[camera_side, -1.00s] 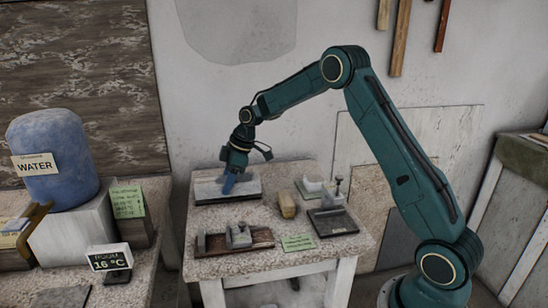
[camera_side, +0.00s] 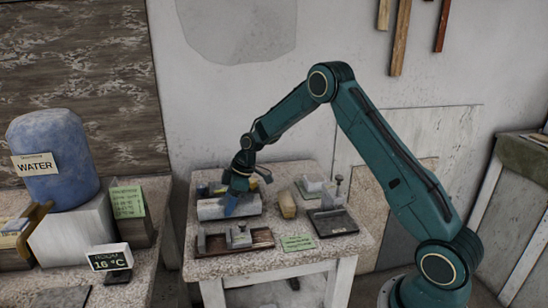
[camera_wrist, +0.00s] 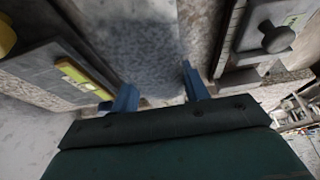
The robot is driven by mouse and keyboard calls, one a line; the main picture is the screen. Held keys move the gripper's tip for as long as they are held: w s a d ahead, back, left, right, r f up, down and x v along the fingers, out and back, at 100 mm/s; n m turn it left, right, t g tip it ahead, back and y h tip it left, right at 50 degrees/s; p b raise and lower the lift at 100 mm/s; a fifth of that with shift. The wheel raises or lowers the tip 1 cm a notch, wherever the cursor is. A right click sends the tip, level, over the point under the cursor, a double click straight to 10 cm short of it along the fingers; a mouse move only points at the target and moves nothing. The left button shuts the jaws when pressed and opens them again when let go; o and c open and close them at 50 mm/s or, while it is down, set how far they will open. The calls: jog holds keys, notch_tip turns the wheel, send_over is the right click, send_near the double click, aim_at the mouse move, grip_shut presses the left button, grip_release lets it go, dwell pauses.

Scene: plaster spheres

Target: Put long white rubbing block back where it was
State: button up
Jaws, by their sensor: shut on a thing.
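The long white rubbing block (camera_side: 212,209) is a pale grey-white bar at the back left of the small table in the side view. My gripper (camera_side: 231,206) has its blue fingers down on it, shut on the block near its middle. The block lies roughly level, left to right; I cannot tell whether it touches the table. In the wrist view my gripper (camera_wrist: 158,94) shows both blue fingertips, with a mottled grey surface between them, blurred and hard to tell apart from the tabletop.
A dark tray with small grey parts (camera_side: 240,238) lies in front of the block. A tan block (camera_side: 287,205) and a dark plate with a knobbed post (camera_side: 333,221) stand to the right. Yellow and blue items (camera_side: 203,188) sit behind. A green note (camera_side: 298,243) lies at the front.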

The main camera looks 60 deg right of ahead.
jog(key=shift+f, duration=0.45)
jog(key=shift+f, duration=0.1)
jog(key=o, duration=1.2)
jog(key=shift+f, duration=0.15)
jog(key=shift+o, duration=0.2)
jog(key=v, duration=1.2)
jog(key=shift+r, duration=0.2)
